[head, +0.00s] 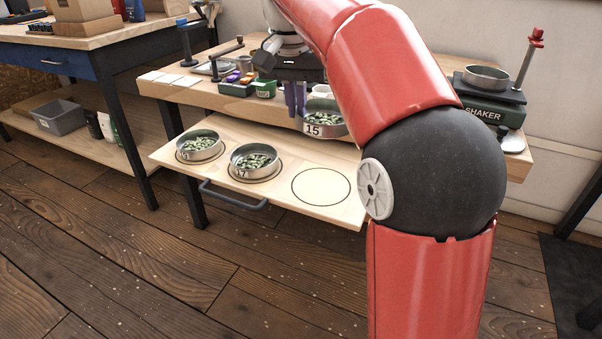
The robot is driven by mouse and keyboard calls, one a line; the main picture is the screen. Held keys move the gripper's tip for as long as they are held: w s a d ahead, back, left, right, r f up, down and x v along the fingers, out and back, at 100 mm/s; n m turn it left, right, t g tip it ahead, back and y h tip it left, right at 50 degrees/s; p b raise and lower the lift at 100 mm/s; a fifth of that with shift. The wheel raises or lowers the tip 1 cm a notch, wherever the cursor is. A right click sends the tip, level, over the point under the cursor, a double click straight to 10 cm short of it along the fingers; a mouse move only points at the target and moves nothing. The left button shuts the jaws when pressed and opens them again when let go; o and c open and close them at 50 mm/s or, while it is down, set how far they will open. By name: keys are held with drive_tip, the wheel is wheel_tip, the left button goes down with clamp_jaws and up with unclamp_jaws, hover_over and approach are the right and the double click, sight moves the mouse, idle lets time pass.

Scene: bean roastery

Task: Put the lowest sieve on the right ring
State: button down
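A pull-out board (226,198) with a dark handle juts from the bench front and bears marked rings. A sieve with green beans (198,150) stands on the left ring, and another (254,167) on the middle ring; their labels are hard to read. The right ring (321,186) is bare. A sieve labelled 15 (327,130), with beans in it, is at the bench's front edge, above and behind the right ring. My gripper (296,114) points down at its left rim, purple fingers close together. Whether they grip the rim is unclear. My arm hides the area to the right.
A green shaker (490,111) with an empty-looking pan (486,78) stands at the bench's right end. Small containers (238,86) and a dark stand (228,58) are at the back left. A blue-fronted table (52,62) stands at the left. The floor in front is clear.

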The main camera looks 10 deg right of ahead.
wheel_tip(320, 180, down, 14)
drive_tip(key=b, duration=0.3)
drive_tip(key=shift+f, duration=0.15)
drive_tip(key=shift+f, duration=0.1)
drive_tip(key=c, duration=1.6)
unclamp_jaws()
drive_tip(key=r+p, duration=0.1)
drive_tip(key=r, duration=0.3)
drive_tip(key=s+r+p, duration=0.1)
drive_tip(key=r, duration=0.3)
drive_tip(key=a+r+p, duration=0.1)
drive_tip(key=r, duration=0.3)
drive_tip(key=shift+s, duration=0.2)
